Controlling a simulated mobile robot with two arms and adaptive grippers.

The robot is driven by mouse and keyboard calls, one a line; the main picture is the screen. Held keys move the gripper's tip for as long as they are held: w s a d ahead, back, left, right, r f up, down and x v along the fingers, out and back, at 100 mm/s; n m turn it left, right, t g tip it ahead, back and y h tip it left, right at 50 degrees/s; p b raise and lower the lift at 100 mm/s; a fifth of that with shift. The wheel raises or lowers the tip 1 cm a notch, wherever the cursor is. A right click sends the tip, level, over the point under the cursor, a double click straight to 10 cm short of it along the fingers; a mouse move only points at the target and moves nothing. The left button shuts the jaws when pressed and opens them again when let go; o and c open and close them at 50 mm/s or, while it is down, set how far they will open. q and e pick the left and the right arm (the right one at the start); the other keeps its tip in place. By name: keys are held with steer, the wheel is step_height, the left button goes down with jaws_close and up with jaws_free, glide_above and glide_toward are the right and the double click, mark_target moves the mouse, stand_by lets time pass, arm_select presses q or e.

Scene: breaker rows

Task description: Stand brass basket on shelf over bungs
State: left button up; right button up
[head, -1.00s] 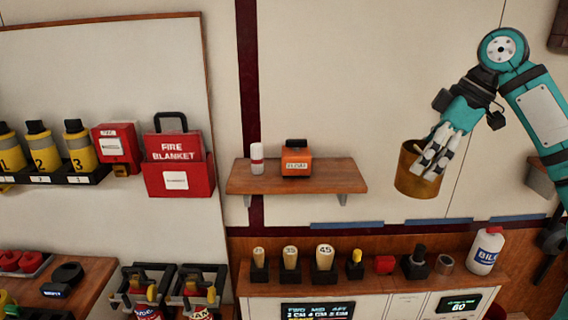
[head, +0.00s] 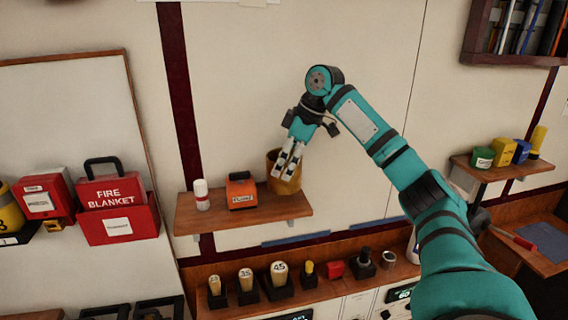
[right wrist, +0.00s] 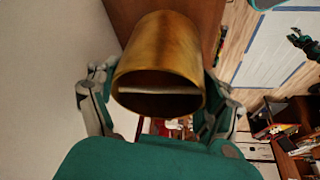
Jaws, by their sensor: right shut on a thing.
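The brass basket (head: 287,178) is at the right part of the wooden shelf (head: 262,211), upright, with its base at about the board's level. I cannot tell whether it touches the board. My right gripper (head: 287,165) is shut on it from the front. In the right wrist view the basket (right wrist: 160,60) sits between the two fingers with its open mouth facing the camera. The bungs (head: 247,282), several numbered tapered plugs in dark holders, stand on the ledge below the shelf.
A white bottle (head: 201,195) and an orange box (head: 240,190) stand on the shelf left of the basket. A red fire blanket box (head: 118,215) hangs at the left. Another shelf (head: 500,168) with coloured items is at the right.

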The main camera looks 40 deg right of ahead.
steer(key=shift+w, duration=0.1)
steer(key=f+p, duration=0.1)
steer(key=f, duration=0.2)
steer(key=shift+s+p, duration=0.2)
steer(key=shift+p, duration=0.1)
steer(key=shift+f, duration=0.2)
steer(key=o, duration=1.3)
arm_select(q)
steer(key=shift+r, duration=0.9)
arm_select(e)
steer(key=shift+o, duration=0.2)
